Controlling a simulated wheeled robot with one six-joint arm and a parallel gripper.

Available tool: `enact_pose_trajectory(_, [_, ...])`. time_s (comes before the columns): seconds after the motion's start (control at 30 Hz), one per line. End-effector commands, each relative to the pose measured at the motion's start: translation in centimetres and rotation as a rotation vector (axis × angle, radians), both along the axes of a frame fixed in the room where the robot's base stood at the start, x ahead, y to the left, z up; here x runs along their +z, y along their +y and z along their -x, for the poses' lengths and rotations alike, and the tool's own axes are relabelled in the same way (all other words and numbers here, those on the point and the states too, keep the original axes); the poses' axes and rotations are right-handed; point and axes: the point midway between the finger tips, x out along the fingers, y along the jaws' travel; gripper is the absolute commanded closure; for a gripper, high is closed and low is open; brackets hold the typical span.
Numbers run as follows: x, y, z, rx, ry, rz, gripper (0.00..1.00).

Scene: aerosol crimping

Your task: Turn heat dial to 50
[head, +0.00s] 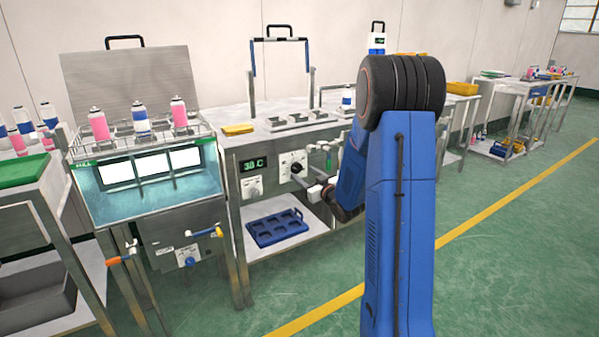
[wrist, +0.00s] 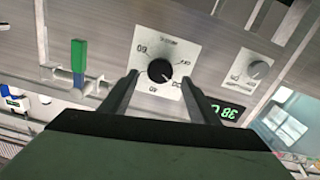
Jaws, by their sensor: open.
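The heat dial is a round black knob (wrist: 160,71) on a white plate with printed numbers, in the middle of the wrist view, which looks at the panel upside down. The numbers are small and which one the knob points at is hard to tell. The dial also shows in the head view (head: 293,165) on the steel bench front, right of a green display (head: 253,164) reading about 38 C. My gripper (wrist: 160,78) is open, with one dark finger at each side of the knob and a gap to it. In the head view my arm hides most of the gripper.
A second, smaller dial (wrist: 258,69) sits on its own white plate below the display. A green-handled valve (wrist: 78,56) on a pipe is close beside the gripper. A blue tray (head: 275,228) lies on the lower shelf. The water bath (head: 150,190) stands left.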

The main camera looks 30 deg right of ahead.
Motion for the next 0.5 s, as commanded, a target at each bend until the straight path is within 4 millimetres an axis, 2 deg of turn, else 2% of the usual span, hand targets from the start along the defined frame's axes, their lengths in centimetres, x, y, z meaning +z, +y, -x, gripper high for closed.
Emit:
enact_pose_trajectory(0.2, [0.0,0.1,-3.0,0.001,0.0,0.0,0.45])
enact_pose_trajectory(0.5, [0.0,0.2,-4.4,0.0,0.001,0.0,0.45])
